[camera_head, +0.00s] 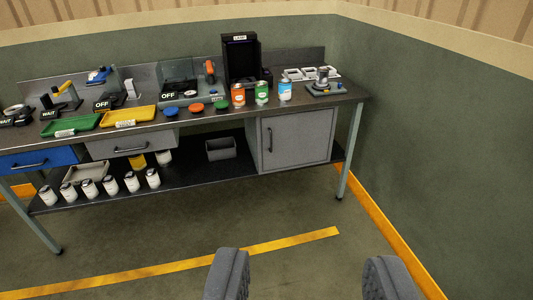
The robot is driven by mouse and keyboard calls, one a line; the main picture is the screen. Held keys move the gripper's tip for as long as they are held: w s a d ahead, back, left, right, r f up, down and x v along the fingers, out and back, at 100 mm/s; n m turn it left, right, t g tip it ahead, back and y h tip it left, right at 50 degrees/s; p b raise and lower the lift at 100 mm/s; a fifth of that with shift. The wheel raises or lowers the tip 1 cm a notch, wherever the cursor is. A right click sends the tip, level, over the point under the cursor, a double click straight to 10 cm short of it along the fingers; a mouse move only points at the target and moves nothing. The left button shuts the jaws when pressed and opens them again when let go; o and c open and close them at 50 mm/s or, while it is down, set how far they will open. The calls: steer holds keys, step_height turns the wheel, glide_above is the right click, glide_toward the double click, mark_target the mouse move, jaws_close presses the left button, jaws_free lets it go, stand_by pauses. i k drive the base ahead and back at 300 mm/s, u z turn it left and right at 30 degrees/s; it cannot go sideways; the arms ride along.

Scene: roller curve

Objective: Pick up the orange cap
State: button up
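The orange cap (196,108) is a small round orange-red disc lying on the workbench top (226,121) near its front edge. It lies between a blue cap (170,112) and a green cap (221,105). My gripper (309,277) shows at the bottom of the view, its two dark grey fingers wide apart. It is open and empty, over the floor in front of the bench and well away from the caps.
Orange (238,95), green (262,93) and blue (285,91) cans stand right of the caps. A yellow tray (128,117) and green tray (70,125) lie left. A dark lamp box (240,62) stands behind. The floor before the bench is clear; a wall rises right.

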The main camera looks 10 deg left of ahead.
mark_target(195, 108)
steer(key=u, duration=0.15)
steer(key=i, duration=1.3)
steer(key=u, duration=0.35)
steer(key=i, duration=1.25)
steer(key=u, duration=0.5)
steer(key=i, duration=1.05)
steer(key=u, duration=0.15)
